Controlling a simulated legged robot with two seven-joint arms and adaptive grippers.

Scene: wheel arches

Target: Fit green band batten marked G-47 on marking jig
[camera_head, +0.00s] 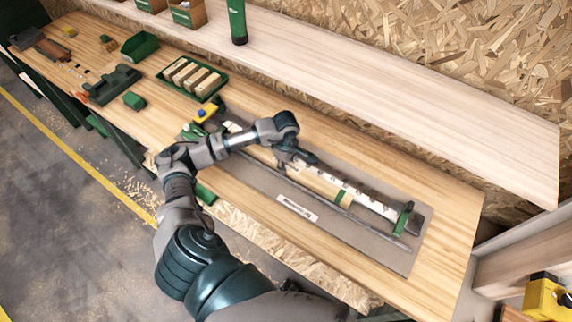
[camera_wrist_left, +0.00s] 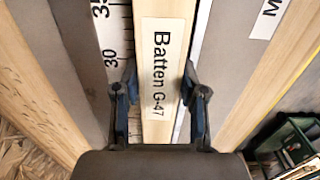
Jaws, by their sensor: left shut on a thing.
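The batten G-47 (camera_head: 318,185) is a pale wooden strip with a green band (camera_head: 344,198) near its right end. My left gripper (camera_head: 293,160) is shut on it, with one finger on each side in the left wrist view, where its label "Batten G-47" (camera_wrist_left: 159,65) reads clearly. The marking jig (camera_head: 255,180) is a long grey plate with a steel rule (camera_head: 375,205) and a green end piece (camera_head: 403,218). The batten lies alongside the rule; I cannot tell whether it touches the plate. My forearm hides the jig's left part. My right gripper is not in view.
A green tray (camera_head: 192,78) with several wooden blocks stands left of the jig, with a yellow-and-blue item (camera_head: 205,113) near the jig's left end. A raised shelf (camera_head: 400,90) runs along the back. The bench's right end (camera_head: 455,215) is clear.

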